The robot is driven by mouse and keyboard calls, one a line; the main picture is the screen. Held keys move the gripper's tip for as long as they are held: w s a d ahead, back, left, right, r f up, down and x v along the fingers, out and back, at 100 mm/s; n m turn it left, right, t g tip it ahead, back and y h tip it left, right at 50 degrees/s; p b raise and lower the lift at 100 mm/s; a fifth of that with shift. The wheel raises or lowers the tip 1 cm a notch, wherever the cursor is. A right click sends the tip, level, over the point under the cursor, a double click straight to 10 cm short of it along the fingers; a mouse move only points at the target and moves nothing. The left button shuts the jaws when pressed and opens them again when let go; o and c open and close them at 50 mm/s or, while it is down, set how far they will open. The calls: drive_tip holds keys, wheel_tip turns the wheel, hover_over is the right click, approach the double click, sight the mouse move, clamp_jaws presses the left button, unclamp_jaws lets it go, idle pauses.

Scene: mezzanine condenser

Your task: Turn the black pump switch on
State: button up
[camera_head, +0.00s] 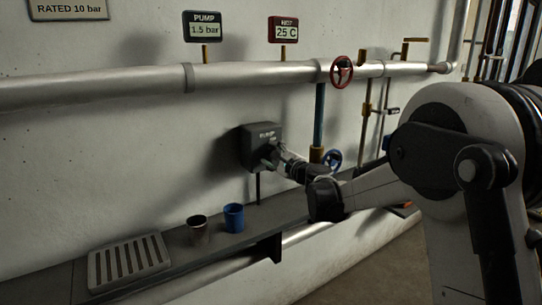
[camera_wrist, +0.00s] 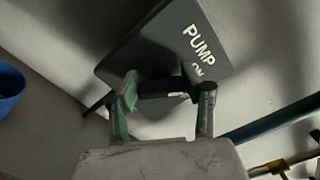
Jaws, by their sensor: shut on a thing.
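The pump switch box (camera_head: 258,143) is a dark grey box on the wall, with "PUMP" lettering on its face. It fills the upper middle of the wrist view (camera_wrist: 150,48), tilted there, with part of a second word, seemingly "ON", below "PUMP". My gripper (camera_head: 272,158) is at the front of the box. In the wrist view, my gripper's green-padded fingers (camera_wrist: 160,88) are closed on the black switch (camera_wrist: 158,86), one finger on each side. The switch's exact angle is hard to tell in the shadow.
A shelf (camera_head: 180,247) below carries a grey cup (camera_head: 198,231), a blue cup (camera_head: 234,218) and a slotted tray (camera_head: 128,262). A pipe (camera_head: 120,86) with a red valve wheel (camera_head: 342,71) runs above. A blue valve wheel (camera_head: 333,159) is right of the box.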

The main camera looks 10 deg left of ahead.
idle(0.4)
drive_tip(key=o, duration=1.2)
drive_tip(key=shift+c, duration=0.2)
drive_tip(key=v, duration=1.2)
drive_tip(key=shift+s, duration=0.1)
